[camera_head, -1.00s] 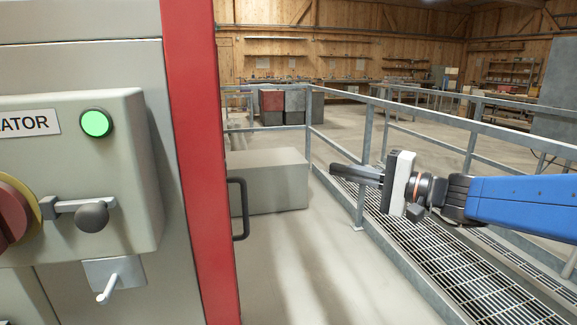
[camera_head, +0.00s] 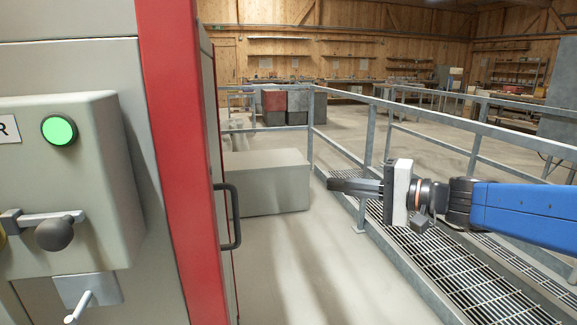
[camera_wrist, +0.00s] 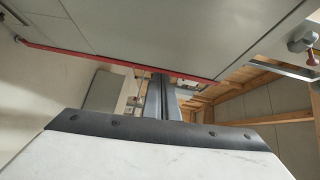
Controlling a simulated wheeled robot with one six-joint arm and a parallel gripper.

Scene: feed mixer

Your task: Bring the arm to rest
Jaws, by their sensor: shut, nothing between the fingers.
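My gripper (camera_head: 333,185) is at the right of the head view, at the end of my blue arm, pointing left. Its dark fingers are together with nothing between them. It hangs in free air, in front of the railing and walkway in the picture and apart from the cabinet. In the wrist view the closed fingers (camera_wrist: 162,85) stick up from the white gripper body, with the grey cabinet panel and its red edge beyond them.
A grey cabinet (camera_head: 100,180) with a red edge post (camera_head: 172,150), a lit green lamp (camera_head: 59,131), a lever knob (camera_head: 54,233) and a black handle (camera_head: 234,215) fills the left. A grey box (camera_head: 268,185) sits on the floor. A metal railing (camera_head: 440,118) lines the grated walkway (camera_head: 450,270).

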